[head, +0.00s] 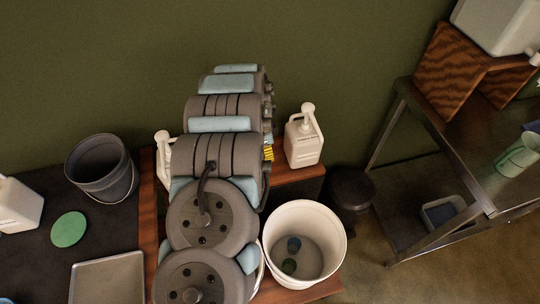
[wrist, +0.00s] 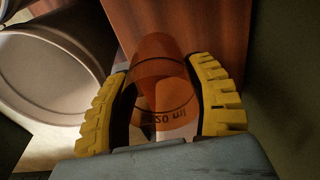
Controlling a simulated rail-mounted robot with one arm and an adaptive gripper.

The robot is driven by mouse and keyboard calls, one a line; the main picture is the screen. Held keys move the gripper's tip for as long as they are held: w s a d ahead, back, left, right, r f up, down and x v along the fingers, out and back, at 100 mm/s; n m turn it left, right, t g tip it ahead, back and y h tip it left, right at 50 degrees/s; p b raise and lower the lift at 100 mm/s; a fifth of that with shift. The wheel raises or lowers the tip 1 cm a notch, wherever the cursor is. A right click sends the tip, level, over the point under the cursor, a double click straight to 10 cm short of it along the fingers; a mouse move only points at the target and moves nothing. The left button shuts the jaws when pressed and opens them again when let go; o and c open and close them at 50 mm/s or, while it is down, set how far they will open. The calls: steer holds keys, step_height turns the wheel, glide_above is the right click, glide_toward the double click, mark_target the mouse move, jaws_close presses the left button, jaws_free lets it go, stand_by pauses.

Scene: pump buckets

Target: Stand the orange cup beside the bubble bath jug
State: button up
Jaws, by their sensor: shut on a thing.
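In the head view my arm hides the cup, and only a bit of yellow finger shows. A white pump jug (head: 303,143) stands on the wooden bench just right of my gripper. Another white pump jug (head: 163,160) is partly hidden left of my arm. The labels are too small to read, so I cannot tell which is the bubble bath jug.
A white bucket (head: 338,243) with small dark things inside stands near the bench front; a large round pale vessel (wrist: 50,75) shows in the wrist view. A grey bucket (head: 101,170), green disc (head: 69,229) and tray (head: 108,278) are left. A metal shelf (head: 455,135) is right.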

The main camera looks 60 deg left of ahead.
steer(key=shift+w+a+f, duration=0.3)
steer(key=shift+w+f, duration=0.05)
steer(key=shift+f, duration=0.25)
steer(key=shift+w+a+f, duration=0.25)
steer(key=shift+w+f, duration=0.05)
steer(key=shift+f, duration=0.35)
steer(key=shift+w+a+f, duration=0.3)
steer(key=shift+w+f, duration=0.05)
steer(key=shift+f, duration=0.25)
steer(key=shift+w+a+f, duration=0.2)
steer(key=shift+w+f, duration=0.05)
steer(key=shift+f+b, duration=0.35)
steer(key=shift+f, duration=1.1)
steer(key=shift+f, duration=0.2)
steer(key=o, duration=1)
steer(key=shift+r, duration=0.15)
